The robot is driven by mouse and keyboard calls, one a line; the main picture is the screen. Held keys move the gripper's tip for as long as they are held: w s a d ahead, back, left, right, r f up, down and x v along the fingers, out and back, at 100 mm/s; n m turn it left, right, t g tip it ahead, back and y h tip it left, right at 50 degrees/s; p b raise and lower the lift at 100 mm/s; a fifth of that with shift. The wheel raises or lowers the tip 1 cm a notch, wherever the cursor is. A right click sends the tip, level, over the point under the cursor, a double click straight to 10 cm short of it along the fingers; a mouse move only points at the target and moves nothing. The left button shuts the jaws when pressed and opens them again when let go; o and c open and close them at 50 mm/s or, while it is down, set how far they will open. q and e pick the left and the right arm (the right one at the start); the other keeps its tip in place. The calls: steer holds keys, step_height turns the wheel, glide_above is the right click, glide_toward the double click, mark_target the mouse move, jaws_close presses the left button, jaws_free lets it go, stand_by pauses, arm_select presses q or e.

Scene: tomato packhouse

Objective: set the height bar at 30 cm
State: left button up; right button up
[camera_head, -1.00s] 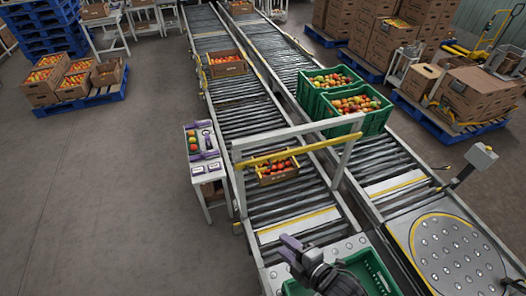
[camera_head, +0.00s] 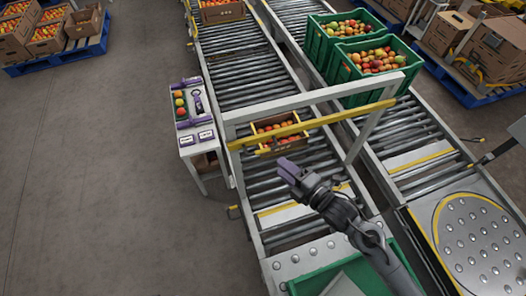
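The yellow height bar (camera_head: 345,118) spans a pale grey gantry frame (camera_head: 240,115) over the near conveyor. A cardboard crate of red tomatoes (camera_head: 280,126) sits on the rollers, partly hidden behind the bar. My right gripper (camera_head: 289,170), with purple fingertips, hangs over the conveyor on the near side of the bar, apart from it in the picture. Nothing shows in its grip; its finger gap is not clear. My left gripper is not in view. Any height scale on the frame is too small to read.
Green crates of tomatoes (camera_head: 368,87) sit on the right-hand conveyor. A green crate (camera_head: 306,286) is below my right arm.

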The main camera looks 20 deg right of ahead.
mark_target(263, 150)
steer(key=x, duration=1)
steer(key=shift+w+r+p, duration=0.1)
steer(key=shift+w+p, duration=0.1)
steer(key=shift+p, duration=0.1)
jaws_close()
